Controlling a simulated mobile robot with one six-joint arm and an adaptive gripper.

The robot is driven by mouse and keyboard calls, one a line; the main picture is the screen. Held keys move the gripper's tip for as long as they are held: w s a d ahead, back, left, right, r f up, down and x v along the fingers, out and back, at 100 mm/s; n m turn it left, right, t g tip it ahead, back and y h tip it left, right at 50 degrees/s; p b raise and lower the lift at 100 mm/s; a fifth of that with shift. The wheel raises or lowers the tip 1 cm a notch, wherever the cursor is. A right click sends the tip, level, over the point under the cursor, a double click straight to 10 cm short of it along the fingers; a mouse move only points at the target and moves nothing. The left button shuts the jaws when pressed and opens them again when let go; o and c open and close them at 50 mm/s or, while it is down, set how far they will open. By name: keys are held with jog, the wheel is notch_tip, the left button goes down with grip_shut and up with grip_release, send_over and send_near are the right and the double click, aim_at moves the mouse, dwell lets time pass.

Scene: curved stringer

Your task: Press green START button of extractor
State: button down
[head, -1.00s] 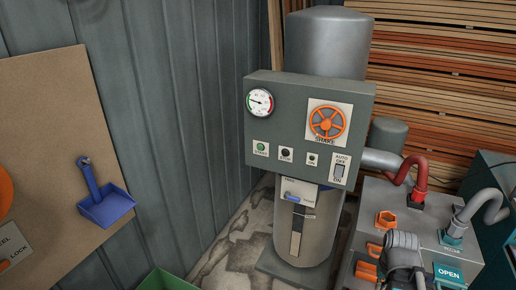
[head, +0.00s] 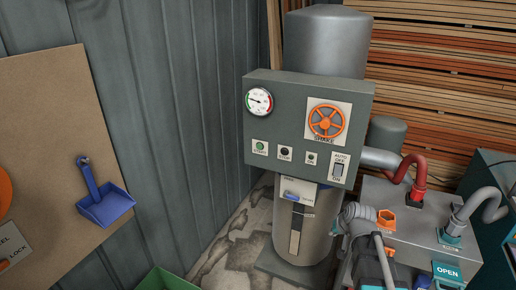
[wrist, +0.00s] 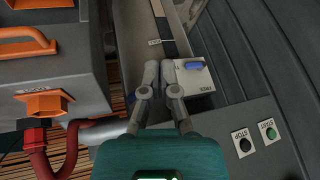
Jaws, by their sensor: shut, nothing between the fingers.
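The extractor is a grey cylinder with a control panel (head: 265,178). Its green START button (head: 260,146) is at the panel's lower left, beside the black STOP button (head: 285,152). In the wrist view, the START button (wrist: 270,132) and STOP button (wrist: 245,145) show at the lower right, unobstructed. My gripper (wrist: 161,70) is shut and empty. In the wrist view its tips are up and left of START, apart from it, and overlap the edge of a white box with a blue handle. In the head view my arm is right of and below the panel; the fingertips are hard to make out.
The panel also has a gauge (head: 258,101), an orange SHAKE wheel (head: 327,121) and an AUTO/OFF/ON switch (head: 338,170). The white box with blue handle (head: 297,196) is below it. A grey machine with a red hose (head: 420,175) stands at right. A wall (head: 180,130) stands left.

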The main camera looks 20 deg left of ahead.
aim_at(256, 146)
jog(key=w+a+r+t+y, duration=0.2)
jog(key=w+a+r, duration=0.1)
jog(key=a, duration=0.9)
jog(key=w+a+r+t+y, duration=0.2)
jog(key=a+r, duration=0.4)
jog(key=a, duration=0.6)
jog(key=w+a+r+m+t+y, duration=0.1)
jog(key=w+a+r+t+y, duration=0.2)
jog(key=a, duration=0.8)
jog(key=w+r+t, duration=0.1)
jog(key=w+r, duration=0.1)
jog(key=w, duration=0.1)
jog(key=shift+a, duration=0.4)
jog(key=shift+w, duration=0.3)
jog(key=shift+w+d, duration=0.2)
jog(key=shift+w, duration=1.9)
jog(key=shift+w+d, duration=0.2)
jog(key=shift+w, duration=1.9)
jog(key=shift+w, duration=0.85)
jog(key=shift+s, duration=0.9)
jog(key=shift+s, duration=0.15)
